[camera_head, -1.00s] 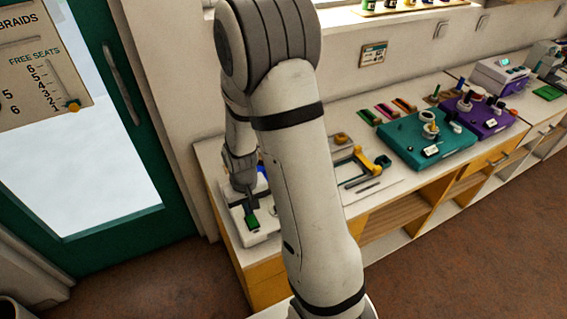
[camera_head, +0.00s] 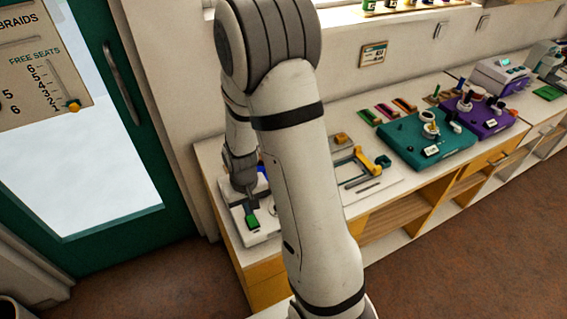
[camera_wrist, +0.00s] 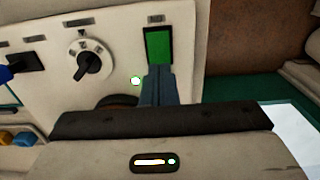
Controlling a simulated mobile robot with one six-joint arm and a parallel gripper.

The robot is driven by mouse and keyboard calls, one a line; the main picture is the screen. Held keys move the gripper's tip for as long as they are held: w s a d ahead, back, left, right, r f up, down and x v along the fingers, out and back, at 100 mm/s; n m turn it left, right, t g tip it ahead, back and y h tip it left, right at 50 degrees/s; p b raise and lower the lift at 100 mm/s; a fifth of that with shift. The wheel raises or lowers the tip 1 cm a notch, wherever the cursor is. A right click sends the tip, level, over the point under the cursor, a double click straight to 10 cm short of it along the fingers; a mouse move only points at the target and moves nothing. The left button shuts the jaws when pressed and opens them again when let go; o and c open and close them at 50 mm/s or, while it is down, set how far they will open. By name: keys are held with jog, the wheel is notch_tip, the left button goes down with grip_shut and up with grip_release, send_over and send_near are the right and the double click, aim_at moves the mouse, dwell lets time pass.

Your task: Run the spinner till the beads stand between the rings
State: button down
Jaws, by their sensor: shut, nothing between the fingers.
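The white spinner unit (camera_head: 262,237) stands at the left end of the counter. In the wrist view its panel (camera_wrist: 115,50) carries a black rotary knob (camera_wrist: 88,63) on a white dial and a green paddle or button (camera_wrist: 159,45). A small lamp (camera_wrist: 136,81) glows whitish green beside my fingers. My gripper (camera_wrist: 158,72) is shut and empty, its bluish-grey fingertips at the lower edge of the green part. Whether they touch it I cannot tell. In the head view my gripper (camera_head: 249,204) is over the unit. I cannot make out any beads or rings.
A black switch (camera_wrist: 27,62) and a blue part (camera_wrist: 4,74) lie left of the knob. A board with a yellow handle (camera_head: 362,165), a teal board (camera_head: 430,140) and a purple board (camera_head: 482,117) stand farther right. My arm hides part of the counter.

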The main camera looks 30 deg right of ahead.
jog(key=shift+f, duration=0.15)
dwell(0.5)
jog(key=shift+f+b, duration=0.85)
jog(key=shift+b, duration=0.05)
jog(key=shift+r+p, duration=1.75)
jog(key=shift+r, duration=0.85)
jog(key=shift+r, duration=0.1)
jog(key=s+r+t, duration=0.1)
jog(key=s+r, duration=0.6)
jog(key=r, duration=0.4)
jog(key=s+r+t+b, duration=0.1)
jog(key=s+r+t, duration=0.1)
jog(key=s+r, duration=0.5)
jog(key=v, duration=0.4)
jog(key=shift+w+d+r, duration=0.15)
